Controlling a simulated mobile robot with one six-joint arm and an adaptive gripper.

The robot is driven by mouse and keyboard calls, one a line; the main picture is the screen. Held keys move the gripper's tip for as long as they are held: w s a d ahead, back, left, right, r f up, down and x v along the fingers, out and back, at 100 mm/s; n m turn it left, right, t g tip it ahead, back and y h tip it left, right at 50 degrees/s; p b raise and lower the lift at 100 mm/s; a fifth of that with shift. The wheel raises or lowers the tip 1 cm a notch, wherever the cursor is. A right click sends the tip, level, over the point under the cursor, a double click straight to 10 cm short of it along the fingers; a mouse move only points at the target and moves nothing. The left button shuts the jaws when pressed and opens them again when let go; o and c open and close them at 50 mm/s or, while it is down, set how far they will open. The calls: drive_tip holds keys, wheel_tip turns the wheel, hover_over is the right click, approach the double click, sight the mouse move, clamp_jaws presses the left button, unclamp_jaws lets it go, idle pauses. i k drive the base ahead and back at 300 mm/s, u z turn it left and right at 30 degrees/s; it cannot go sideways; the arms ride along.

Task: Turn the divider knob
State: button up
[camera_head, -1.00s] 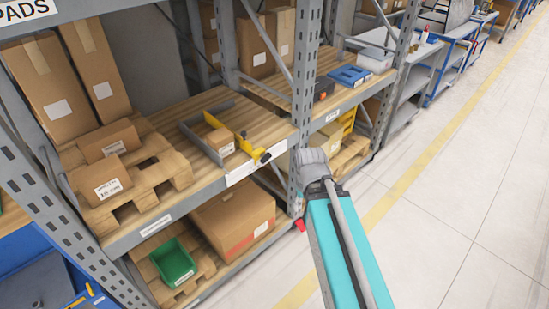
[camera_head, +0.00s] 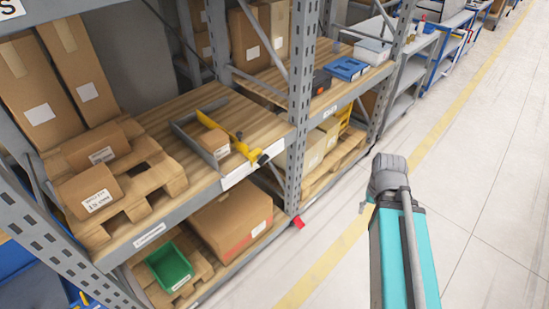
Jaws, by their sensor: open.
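The divider knob (camera_head: 263,159) is a small black knob at the front end of a yellow divider (camera_head: 241,146). It sits at the front edge of the middle wooden shelf, just above a white label strip. My gripper is not in view. Only my teal arm link and its grey joint show, to the right of the rack over the floor, well apart from the knob.
A rack upright (camera_head: 299,110) stands just right of the knob. Cartons on a wooden pallet (camera_head: 165,176) fill the left of the shelf. A green bin (camera_head: 169,267) and a large carton (camera_head: 231,222) are below. The aisle floor (camera_head: 480,190) at right is clear.

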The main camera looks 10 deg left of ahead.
sight(263, 159)
drive_tip(key=z, duration=0.15)
drive_tip(key=k, duration=0.65)
drive_tip(key=u, duration=0.9)
drive_tip(key=i, duration=0.5)
drive_tip(key=z, duration=0.05)
